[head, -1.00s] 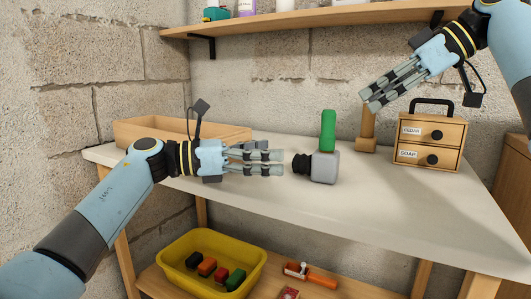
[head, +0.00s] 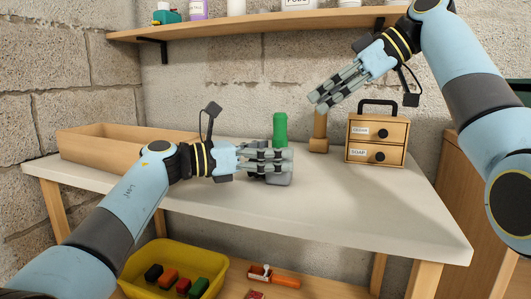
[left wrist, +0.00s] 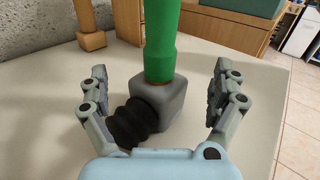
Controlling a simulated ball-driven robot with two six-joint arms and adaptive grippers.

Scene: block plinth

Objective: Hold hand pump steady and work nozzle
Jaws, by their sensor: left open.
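The hand pump has a grey block body (head: 280,181), a green upright handle (head: 280,130) and a black ribbed nozzle (left wrist: 130,122). It stands upright on the grey-white bench. My left gripper (head: 287,160) is open at the pump, its fingers partly hiding the body in the head view. In the left wrist view the open fingers (left wrist: 158,72) lie on either side of the grey body (left wrist: 172,103), with gaps between. The nozzle is close to the left-hand finger in that view. My right gripper (head: 319,103) is open and empty, in the air above the bench.
A wooden mallet-like post (head: 319,135) stands below my right gripper. A small drawer box (head: 362,129) with a black handle is right of it. A long wooden tray (head: 90,150) lies at the left. A shelf (head: 250,23) hangs above. The bench's front right is clear.

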